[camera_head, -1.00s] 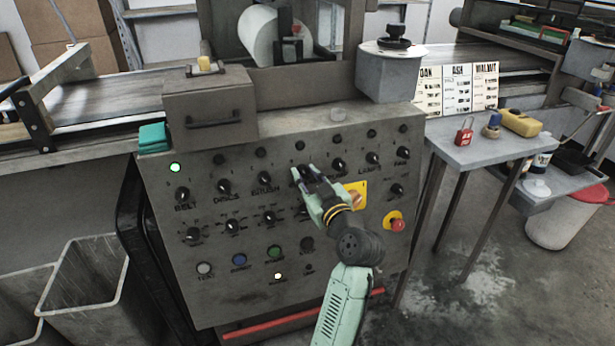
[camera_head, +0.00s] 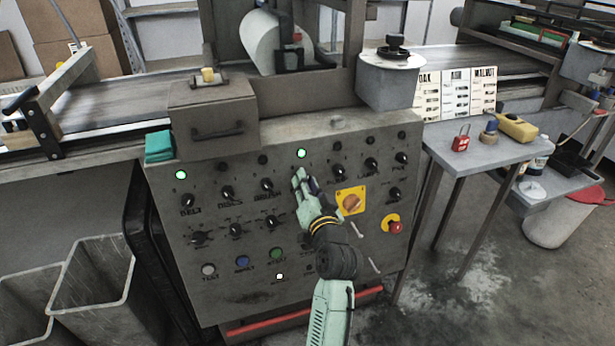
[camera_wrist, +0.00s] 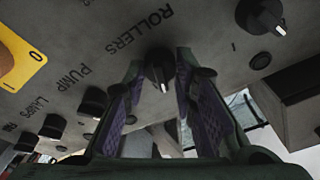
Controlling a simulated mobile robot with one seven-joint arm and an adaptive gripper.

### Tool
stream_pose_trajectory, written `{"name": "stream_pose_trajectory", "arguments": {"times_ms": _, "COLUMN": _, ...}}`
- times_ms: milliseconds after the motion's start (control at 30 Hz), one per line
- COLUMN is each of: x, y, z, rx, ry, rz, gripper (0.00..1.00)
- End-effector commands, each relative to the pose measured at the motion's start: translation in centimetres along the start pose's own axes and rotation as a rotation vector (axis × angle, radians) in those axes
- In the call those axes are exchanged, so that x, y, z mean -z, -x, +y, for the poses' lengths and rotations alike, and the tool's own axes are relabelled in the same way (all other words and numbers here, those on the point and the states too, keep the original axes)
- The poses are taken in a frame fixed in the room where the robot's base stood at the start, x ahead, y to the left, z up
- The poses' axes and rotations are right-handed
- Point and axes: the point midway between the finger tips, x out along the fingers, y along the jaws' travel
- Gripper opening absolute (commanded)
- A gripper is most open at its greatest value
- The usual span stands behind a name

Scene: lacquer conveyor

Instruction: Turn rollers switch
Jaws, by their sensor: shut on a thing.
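The rollers switch (camera_wrist: 160,66) is a black knob with a pale pointer, under the word "ROLLERS" in the wrist view. My gripper (camera_wrist: 160,85) has its two fingers on either side of this knob and is shut on it. In the head view my gripper (camera_head: 304,184) is at the upper middle of the grey control panel (camera_head: 215,290) and hides the knob. A green lamp (camera_head: 301,153) is lit just above it.
Neighbouring knobs are close by, such as the brush knob (camera_head: 267,185) and the pump knob (camera_wrist: 92,101). A yellow plate with an orange rotary switch (camera_head: 351,201) and a red emergency button (camera_head: 396,227) sit to the right. A side table (camera_head: 480,153) stands right of the panel.

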Motion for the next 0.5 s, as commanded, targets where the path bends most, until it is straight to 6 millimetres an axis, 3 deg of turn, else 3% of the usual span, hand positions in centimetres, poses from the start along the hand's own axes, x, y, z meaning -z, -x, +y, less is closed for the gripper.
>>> {"name": "stream_pose_trajectory", "arguments": {"times_ms": 500, "x": 0.16, "y": -0.03, "z": -0.14, "rx": -0.037, "ry": -0.184, "rz": 0.014, "gripper": 0.0}}
